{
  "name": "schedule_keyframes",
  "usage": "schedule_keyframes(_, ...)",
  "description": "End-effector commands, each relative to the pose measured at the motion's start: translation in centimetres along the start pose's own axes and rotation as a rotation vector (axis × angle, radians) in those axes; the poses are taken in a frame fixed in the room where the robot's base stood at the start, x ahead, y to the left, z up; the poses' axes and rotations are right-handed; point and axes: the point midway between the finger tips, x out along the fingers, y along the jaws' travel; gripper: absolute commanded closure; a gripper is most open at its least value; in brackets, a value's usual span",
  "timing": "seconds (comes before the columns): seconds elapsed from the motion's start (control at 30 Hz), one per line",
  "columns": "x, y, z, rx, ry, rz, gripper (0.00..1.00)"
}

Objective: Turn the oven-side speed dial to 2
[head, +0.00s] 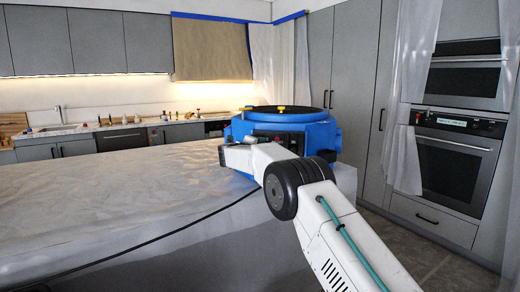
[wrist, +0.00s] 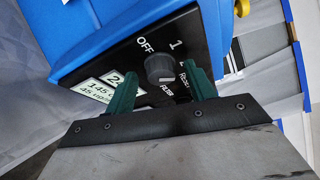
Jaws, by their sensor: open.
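A blue air mover (head: 290,132) stands on the covered counter in the head view; its blue housing (wrist: 75,40) also fills the upper left of the wrist view. The dark round speed dial (wrist: 158,66) sits on its black panel, with OFF, 1 and a partly hidden 2 printed around it. A pale mark shows at the dial's lower edge; I cannot tell for sure which setting it points to. My gripper (wrist: 161,70) is open, its two green fingers on either side of the dial with a gap visible. In the head view my arm's end hides the dial.
The counter (head: 110,195) is draped in a pale sheet, with a dark cable (head: 150,241) crossing it. The ovens (head: 455,160) are at the right, beside hanging plastic (head: 405,165). A sink counter runs along the back.

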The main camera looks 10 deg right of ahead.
Motion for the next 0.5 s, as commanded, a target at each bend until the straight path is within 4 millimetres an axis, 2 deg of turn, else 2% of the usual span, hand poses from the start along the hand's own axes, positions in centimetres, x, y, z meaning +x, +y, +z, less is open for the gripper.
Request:
schedule_keyframes(0.17,-1.1,-0.1,0.1,-0.001,-0.002,0.001,0.46)
schedule_keyframes(0.5,-6.5,0.0,0.1,-0.001,-0.001,0.0,0.46)
